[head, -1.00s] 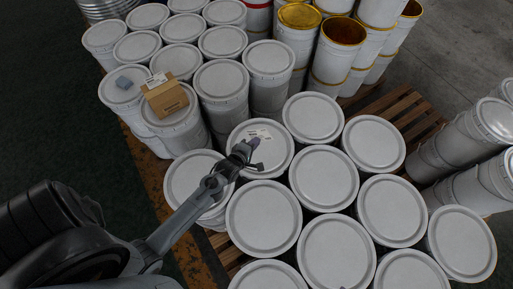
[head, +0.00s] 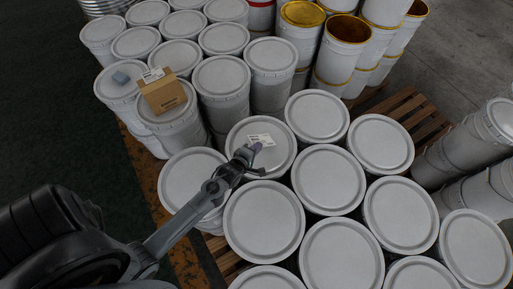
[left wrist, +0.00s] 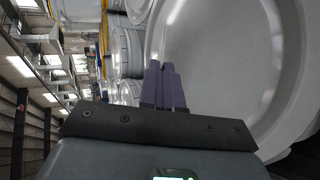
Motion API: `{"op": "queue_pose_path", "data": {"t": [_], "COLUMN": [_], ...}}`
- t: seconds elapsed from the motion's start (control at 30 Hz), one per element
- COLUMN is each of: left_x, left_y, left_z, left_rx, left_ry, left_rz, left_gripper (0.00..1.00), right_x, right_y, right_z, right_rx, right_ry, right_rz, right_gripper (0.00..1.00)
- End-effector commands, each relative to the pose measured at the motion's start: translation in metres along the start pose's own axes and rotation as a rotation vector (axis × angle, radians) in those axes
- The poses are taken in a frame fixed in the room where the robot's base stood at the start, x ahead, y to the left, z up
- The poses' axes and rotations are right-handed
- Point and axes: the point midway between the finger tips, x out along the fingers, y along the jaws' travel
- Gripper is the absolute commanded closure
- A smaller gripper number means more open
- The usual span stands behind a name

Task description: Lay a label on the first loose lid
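My left gripper (head: 256,147) has its purple fingers close together. It is shut on a white printed label (head: 262,139), which sticks out past the fingertips over a round white lid (head: 262,164) on a pail. In the left wrist view the fingers (left wrist: 163,82) point along a large pale lid (left wrist: 225,60), and a thin edge stands out beyond them. I cannot tell whether the label touches the lid. Which lid is loose does not show. My right gripper is not in view.
A cardboard box (head: 167,97) with white labels on top (head: 153,75) stands on a pail lid at the left. Lidded pails crowd around the gripper. Open gold-lined pails (head: 347,29) stand behind. Wooden pallet slats (head: 405,107) show between.

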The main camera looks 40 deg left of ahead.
Motion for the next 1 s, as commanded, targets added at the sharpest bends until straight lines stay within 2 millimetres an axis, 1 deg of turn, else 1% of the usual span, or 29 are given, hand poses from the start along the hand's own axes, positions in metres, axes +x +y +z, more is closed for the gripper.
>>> {"op": "queue_pose_path", "data": {"t": [0.1,0.4,0.43,0.6,1.0], "left_x": [0.0016,0.0014,0.0015,0.0015,0.0015], "left_y": [-0.0034,-0.0031,-0.0031,-0.0032,-0.0032], "left_z": [-0.0001,0.0,0.0,0.0,0.0001], "left_rx": [0.0,-0.001,-0.001,-0.001,-0.001], "left_ry": [0.0,0.0,0.0,0.0,0.0], "left_rz": [0.0,0.0,0.0,0.0,0.0], "left_gripper": [1.0,1.0,0.92,0.67,0.67], "right_x": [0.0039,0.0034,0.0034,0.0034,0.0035], "right_y": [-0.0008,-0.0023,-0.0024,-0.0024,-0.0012], "right_z": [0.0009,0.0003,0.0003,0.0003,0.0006], "right_rx": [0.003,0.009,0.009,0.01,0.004], "right_ry": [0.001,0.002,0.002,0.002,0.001], "right_rz": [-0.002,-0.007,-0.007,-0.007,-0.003], "right_gripper": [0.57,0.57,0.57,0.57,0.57]}}
